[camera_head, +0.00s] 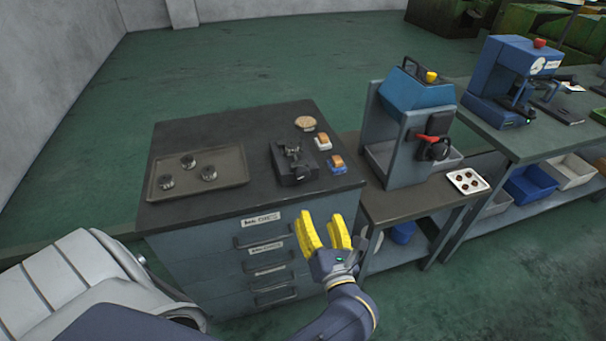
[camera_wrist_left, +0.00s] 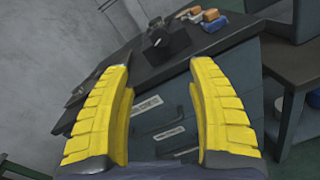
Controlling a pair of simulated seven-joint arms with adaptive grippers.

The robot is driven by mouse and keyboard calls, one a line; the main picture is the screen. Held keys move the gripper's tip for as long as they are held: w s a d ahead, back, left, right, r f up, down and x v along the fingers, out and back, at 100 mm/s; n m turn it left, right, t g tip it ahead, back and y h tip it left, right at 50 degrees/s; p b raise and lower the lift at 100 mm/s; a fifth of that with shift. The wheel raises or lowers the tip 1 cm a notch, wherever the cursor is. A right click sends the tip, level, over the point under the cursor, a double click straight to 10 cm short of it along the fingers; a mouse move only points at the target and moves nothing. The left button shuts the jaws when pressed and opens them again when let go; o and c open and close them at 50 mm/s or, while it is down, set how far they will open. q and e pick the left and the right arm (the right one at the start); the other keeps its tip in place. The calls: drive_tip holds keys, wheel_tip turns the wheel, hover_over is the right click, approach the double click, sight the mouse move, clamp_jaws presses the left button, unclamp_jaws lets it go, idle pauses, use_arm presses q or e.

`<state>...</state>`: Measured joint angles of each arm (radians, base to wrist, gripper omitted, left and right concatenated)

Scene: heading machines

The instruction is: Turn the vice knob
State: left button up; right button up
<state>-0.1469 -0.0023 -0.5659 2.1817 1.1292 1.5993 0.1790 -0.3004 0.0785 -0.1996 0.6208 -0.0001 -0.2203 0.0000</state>
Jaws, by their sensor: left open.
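The vice (camera_head: 292,162) is a small dark metal device on top of the drawer cabinet, right of the tray. Its knob is too small and dark to make out clearly. The vice also shows in the left wrist view (camera_wrist_left: 172,42), beyond and above the fingertips. My left gripper (camera_head: 325,220) has yellow fingers, is open and empty, and is in front of the cabinet's front right edge, apart from the vice. In the left wrist view its fingers (camera_wrist_left: 160,75) stand wide apart with the cabinet drawers between them. My right gripper is not in view.
A tray (camera_head: 240,180) with round metal parts lies left of the vice. Orange-and-blue and orange-and-white blocks (camera_head: 337,163) and a round tan item (camera_head: 305,123) lie right of it. A blue press (camera_head: 412,120) stands on a lower table at right. Cabinet drawers (camera_head: 265,240) face me.

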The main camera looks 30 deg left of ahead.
sight(303, 176)
use_arm(q)
drive_tip(key=x, duration=1.7)
drive_tip(key=shift+a+f, duration=0.1)
drive_tip(key=shift+a, duration=0.05)
drive_tip(key=c, duration=1.3)
